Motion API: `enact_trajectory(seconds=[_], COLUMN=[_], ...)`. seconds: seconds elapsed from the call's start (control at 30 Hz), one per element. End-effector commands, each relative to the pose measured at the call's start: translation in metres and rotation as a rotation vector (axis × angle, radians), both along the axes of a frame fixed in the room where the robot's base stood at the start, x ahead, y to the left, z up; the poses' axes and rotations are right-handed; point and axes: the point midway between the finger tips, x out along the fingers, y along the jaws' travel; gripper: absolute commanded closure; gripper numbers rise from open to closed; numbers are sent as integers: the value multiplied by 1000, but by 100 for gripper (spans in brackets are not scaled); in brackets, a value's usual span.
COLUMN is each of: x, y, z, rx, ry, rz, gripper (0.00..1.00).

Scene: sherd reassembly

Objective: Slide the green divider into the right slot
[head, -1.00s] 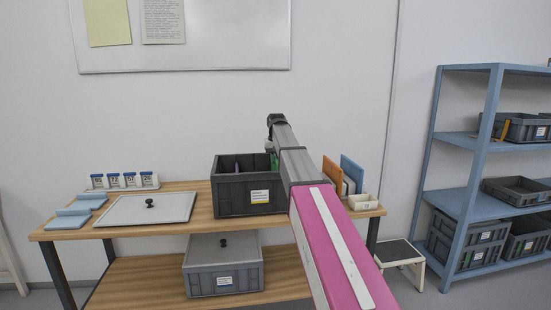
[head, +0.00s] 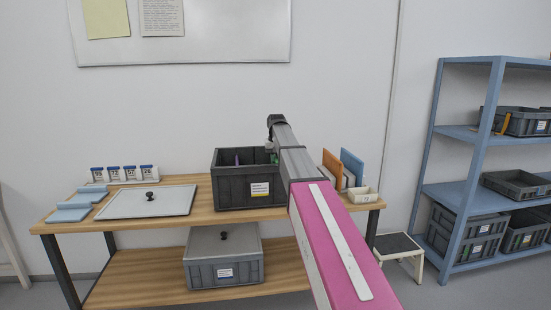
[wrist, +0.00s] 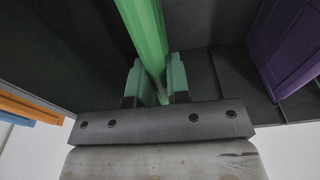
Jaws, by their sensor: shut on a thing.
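The grey crate (head: 250,190) stands on the wooden table, with a purple divider (head: 237,158) upright inside its left part. My gripper (wrist: 155,85) is shut on the green divider (wrist: 146,32), with one fingertip on each side of it in the wrist view. In the head view only a thin strip of the green divider (head: 274,158) shows at the right end of the crate, beside my arm. The purple divider also shows at the right of the wrist view (wrist: 285,45). My arm and the crate wall hide the divider's lower edge and the right slot, so I cannot tell how they meet.
Orange (head: 332,168) and blue (head: 352,165) panels stand to the right, beside a small cream tray (head: 360,196). A lidded crate (head: 223,270) sits on the lower shelf.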

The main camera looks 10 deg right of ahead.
Motion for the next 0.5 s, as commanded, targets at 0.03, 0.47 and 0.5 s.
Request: enact_trajectory(seconds=[0.03, 0.47, 0.5], x=[0, 0, 0], y=[0, 0, 0], z=[-2, -14, -15], rx=[0, 0, 0], ry=[0, 0, 0], rz=[0, 0, 0], gripper=[100, 100, 100])
